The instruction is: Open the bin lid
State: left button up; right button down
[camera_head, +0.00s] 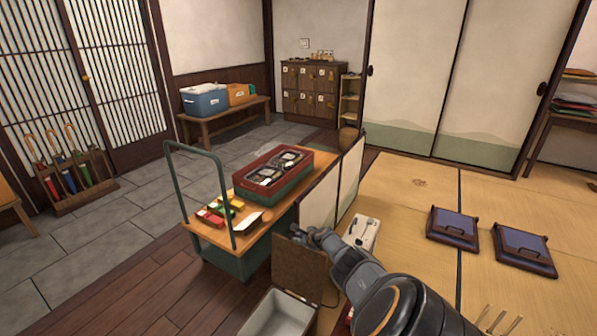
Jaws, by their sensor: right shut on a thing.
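The bin (250,326) is at the bottom edge, a wooden box with a pale inside showing. Its brown lid (297,270) stands raised, roughly upright, at the back of the opening. My right gripper (309,236) is at the lid's upper edge, shut on it; the fingertips are small and partly hidden in this view. My right arm comes in from the lower right. My left gripper is not in view. The bin's front is cut off by the picture edge.
A green-framed cart (228,262) with a red bento tray (273,172) and small coloured items stands just behind the bin. A low partition (318,200) and a white object (363,233) are close to my gripper. Purple cushions (452,228) lie on the tatami at right.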

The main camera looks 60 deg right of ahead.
jog(key=c, duration=1.4)
grip_release()
jog(key=shift+r, duration=0.1)
jog(key=shift+d+r, duration=0.15)
jog(key=shift+r, duration=0.2)
jog(key=r, duration=0.9)
jog(key=shift+a+r, duration=0.15)
jog(key=shift+a, duration=0.05)
